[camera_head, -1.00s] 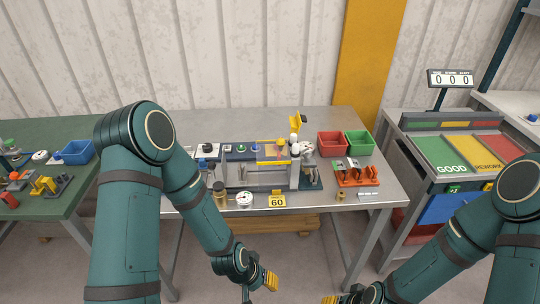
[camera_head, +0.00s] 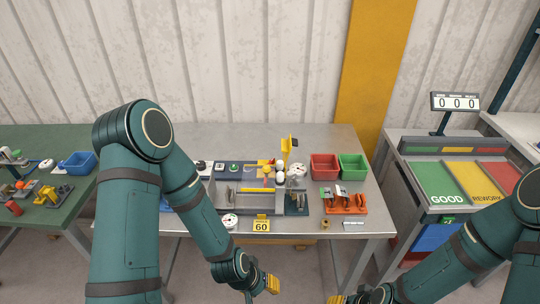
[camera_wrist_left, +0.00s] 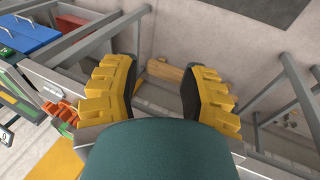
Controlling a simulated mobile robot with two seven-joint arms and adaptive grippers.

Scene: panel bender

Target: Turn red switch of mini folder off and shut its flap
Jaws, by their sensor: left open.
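The mini folder (camera_head: 238,197), a grey bench machine with a number 60 tag at its front, stands on the middle metal table. My right gripper (camera_head: 338,299) is partly cut off by the bottom edge.
A red bin (camera_head: 324,166) and a green bin (camera_head: 354,166) stand at the table's back right, behind an orange rack (camera_head: 345,203). A green table (camera_head: 50,222) is at the left, a sorting station (camera_head: 440,168) at the right. The table's front edge lies between grippers and machine.

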